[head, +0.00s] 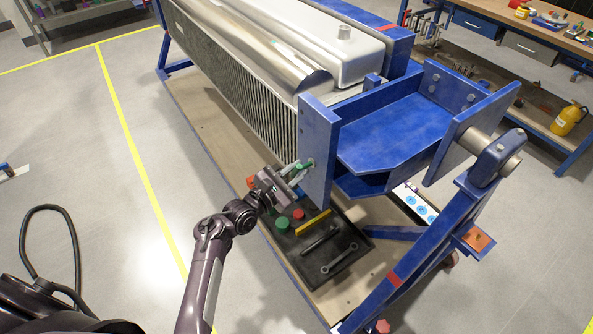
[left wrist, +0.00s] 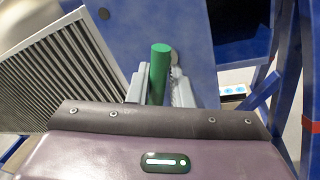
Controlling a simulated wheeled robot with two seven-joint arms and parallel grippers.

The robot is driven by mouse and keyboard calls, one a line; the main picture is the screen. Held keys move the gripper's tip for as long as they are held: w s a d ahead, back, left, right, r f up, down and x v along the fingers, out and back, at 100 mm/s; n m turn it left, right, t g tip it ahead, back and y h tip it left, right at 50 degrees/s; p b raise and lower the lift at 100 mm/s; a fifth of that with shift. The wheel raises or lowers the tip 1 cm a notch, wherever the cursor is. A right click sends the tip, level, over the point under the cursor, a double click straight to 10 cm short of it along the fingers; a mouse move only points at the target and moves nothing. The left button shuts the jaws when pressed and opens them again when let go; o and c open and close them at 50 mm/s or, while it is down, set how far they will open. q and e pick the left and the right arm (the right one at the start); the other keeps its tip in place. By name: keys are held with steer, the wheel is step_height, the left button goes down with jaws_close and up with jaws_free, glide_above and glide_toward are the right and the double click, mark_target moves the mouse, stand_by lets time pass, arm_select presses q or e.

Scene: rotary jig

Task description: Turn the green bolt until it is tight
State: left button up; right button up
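The green bolt (left wrist: 160,72) stands out between the two grey fingers of my left gripper in the left wrist view, in front of the blue upright plate. In the head view the green bolt (head: 301,166) shows small beside the plate's lower left edge (head: 318,150). My left gripper (head: 296,174) reaches up to it from the lower left. Its fingers lie close against both sides of the bolt and look shut on it. The bolt's threaded end and its seat are hidden. My right gripper is not in view.
A black tray (head: 352,262) below holds a green cap, a red cap, a yellow bar and a wrench. The blue jig frame (head: 400,130) carries a ribbed metal radiator (head: 240,95). A workbench (head: 540,30) stands at the back right. Open floor lies to the left.

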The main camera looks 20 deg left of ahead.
arm_select(q)
jaws_close()
steer(key=shift+m, duration=0.3)
